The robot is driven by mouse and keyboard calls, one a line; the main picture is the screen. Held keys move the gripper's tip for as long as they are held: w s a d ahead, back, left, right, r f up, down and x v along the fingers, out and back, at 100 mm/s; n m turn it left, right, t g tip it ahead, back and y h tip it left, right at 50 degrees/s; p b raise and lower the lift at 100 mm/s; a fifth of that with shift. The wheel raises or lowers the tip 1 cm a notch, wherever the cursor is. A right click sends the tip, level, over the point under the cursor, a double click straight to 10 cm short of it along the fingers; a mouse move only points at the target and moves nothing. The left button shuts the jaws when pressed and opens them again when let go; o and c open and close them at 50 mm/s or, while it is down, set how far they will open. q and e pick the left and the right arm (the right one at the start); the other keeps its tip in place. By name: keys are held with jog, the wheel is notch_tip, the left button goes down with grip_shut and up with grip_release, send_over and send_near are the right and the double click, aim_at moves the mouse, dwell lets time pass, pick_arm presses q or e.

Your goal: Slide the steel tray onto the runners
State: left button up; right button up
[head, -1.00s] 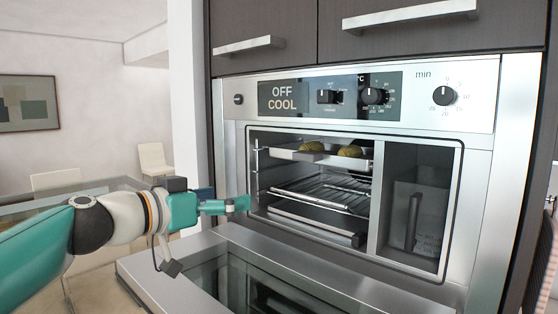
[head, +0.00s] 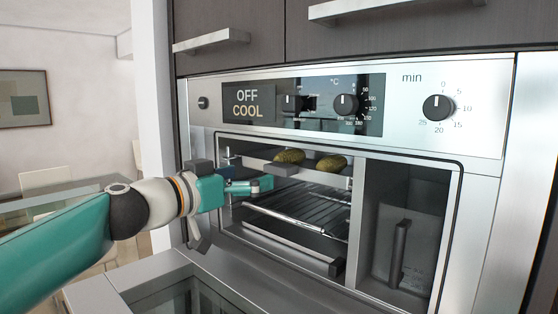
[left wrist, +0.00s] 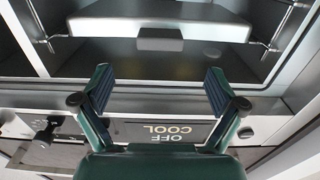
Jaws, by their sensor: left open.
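The steel tray (head: 332,181) is at the upper level of the open oven cavity, with two brownish-green oval food pieces (head: 289,156) on it. A dark grip block (head: 285,168) is on its front. My left gripper (head: 268,184) is open and empty, in front of the left part of the tray's front. In the left wrist view, which is upside down, the open fingers (left wrist: 159,90) stand apart from the tray front (left wrist: 205,28) and its grip block (left wrist: 160,40). Wire runners (left wrist: 48,40) show at the cavity sides. My right gripper is out of view.
The lowered oven door (head: 130,280) juts out in front. A side compartment (head: 410,220) is at the right, and the control panel (head: 310,104) is above.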

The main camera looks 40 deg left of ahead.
aim_at(273, 167)
pick_arm(q)
jog(key=w+p, duration=0.1)
jog(key=w, duration=0.2)
jog(key=w+p, duration=0.1)
jog(key=w, duration=0.2)
jog(key=w+p, duration=0.1)
jog(key=w, duration=0.2)
jog(key=shift+w+d, duration=0.4)
jog(key=shift+s, duration=0.1)
jog(key=c, duration=1.4)
jog(key=shift+r, duration=0.15)
jog(key=shift+c, duration=0.5)
jog(key=shift+s, duration=0.2)
jog(key=shift+s+a+b, duration=0.2)
jog(key=shift+s+b, duration=0.6)
jog(key=shift+s, duration=0.9)
jog(key=shift+s+r, duration=0.1)
jog(key=shift+s, duration=0.05)
jog(key=shift+s+a+r+b, duration=0.1)
jog(key=shift+s+b, duration=0.65)
jog(key=shift+s, duration=1.1)
